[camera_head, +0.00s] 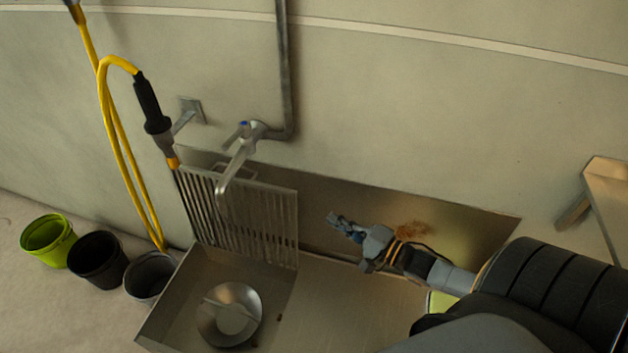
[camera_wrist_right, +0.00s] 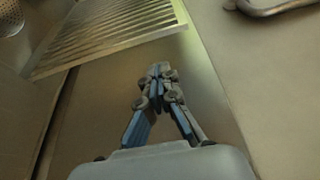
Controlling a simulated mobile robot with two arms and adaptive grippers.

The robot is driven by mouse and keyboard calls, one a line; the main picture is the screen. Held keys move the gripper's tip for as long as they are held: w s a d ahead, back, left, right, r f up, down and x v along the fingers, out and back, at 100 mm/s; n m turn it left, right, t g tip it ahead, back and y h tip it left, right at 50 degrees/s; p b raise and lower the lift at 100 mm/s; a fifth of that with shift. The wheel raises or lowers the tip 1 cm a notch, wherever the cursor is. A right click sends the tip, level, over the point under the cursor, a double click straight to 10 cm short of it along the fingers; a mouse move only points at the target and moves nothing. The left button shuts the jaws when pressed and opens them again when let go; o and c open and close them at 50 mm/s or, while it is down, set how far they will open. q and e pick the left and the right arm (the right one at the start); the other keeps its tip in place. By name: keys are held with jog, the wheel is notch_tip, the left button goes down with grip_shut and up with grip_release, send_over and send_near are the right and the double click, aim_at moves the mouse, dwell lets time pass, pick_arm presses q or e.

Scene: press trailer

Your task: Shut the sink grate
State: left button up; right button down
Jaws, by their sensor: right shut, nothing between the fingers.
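The sink grate (camera_head: 240,215) is a metal slatted panel. It stands raised, nearly upright, at the back of the sink basin (camera_head: 190,290), below the tap. It also shows at the top left of the right wrist view (camera_wrist_right: 105,40). My right gripper (camera_head: 334,219) is shut and empty, to the right of the grate and apart from it, in front of the metal backsplash. The right wrist view shows its fingertips (camera_wrist_right: 157,70) together, pointing toward the grate side. My left gripper is not in view.
A tap (camera_head: 236,165) hangs in front of the grate. A yellow hose (camera_head: 107,120) with a black spray handle is at the left. Green (camera_head: 47,240) and dark buckets stand on the floor. The metal counter (camera_head: 350,305) is mostly clear.

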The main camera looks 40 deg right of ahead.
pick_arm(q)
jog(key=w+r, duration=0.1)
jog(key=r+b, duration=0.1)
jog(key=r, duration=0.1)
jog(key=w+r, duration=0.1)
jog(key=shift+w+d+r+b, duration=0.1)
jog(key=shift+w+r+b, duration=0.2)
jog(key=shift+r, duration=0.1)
pick_arm(e)
jog(key=x, duration=0.9)
jog(key=shift+w+a+r, duration=0.15)
jog(key=shift+w, duration=0.15)
